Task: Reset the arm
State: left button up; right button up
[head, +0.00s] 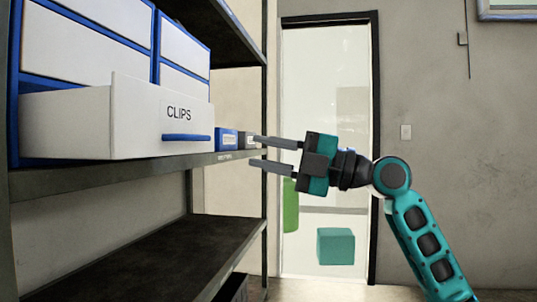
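My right gripper (257,152) is in the middle of the head view, pointing left toward the shelf. Its two grey fingers are apart, one above the other, and I see nothing held between them. My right arm, teal and black, comes in from the lower right. The fingertips are near the shelf's edge, right of small boxes; whether they touch anything I cannot tell. My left gripper is not in view.
A drawer labelled CLIPS (140,120) stands pulled out of a blue and white cabinet (85,42) on the dark shelf (100,176). Small boxes (227,139) stand beside it. A lower shelf (150,262) looks empty. Behind is a pale door (325,80); a teal cube (336,246) shows below my gripper.

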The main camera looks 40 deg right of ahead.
jog(key=shift+f, duration=0.1)
